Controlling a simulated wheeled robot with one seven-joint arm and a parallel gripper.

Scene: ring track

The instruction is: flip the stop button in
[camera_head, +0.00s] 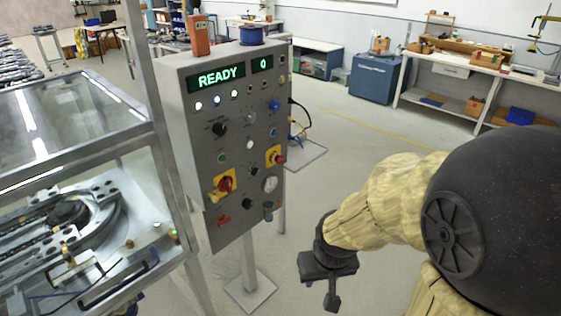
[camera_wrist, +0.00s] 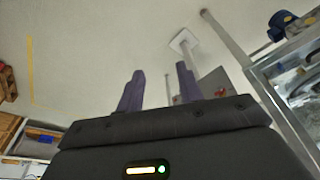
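The grey control panel (camera_head: 237,150) stands upright on a post, left of my arm in the head view. A red round button on a yellow plate (camera_head: 277,157), which looks like the stop button, sits on its right side. A second red knob on yellow (camera_head: 223,186), more like a rotary switch, is at lower left. My gripper (camera_head: 332,290) hangs in free air to the right of and below the panel, apart from it. In the wrist view its two purple-grey fingers (camera_wrist: 160,78) are spread with nothing between them. The panel's button is not visible there.
A glass-covered machine frame (camera_head: 70,130) stands close at the panel's left. An orange device (camera_head: 198,36) and a blue spool (camera_head: 251,36) sit on top of the panel. A blue cabinet (camera_head: 376,82) and workbenches stand farther back.

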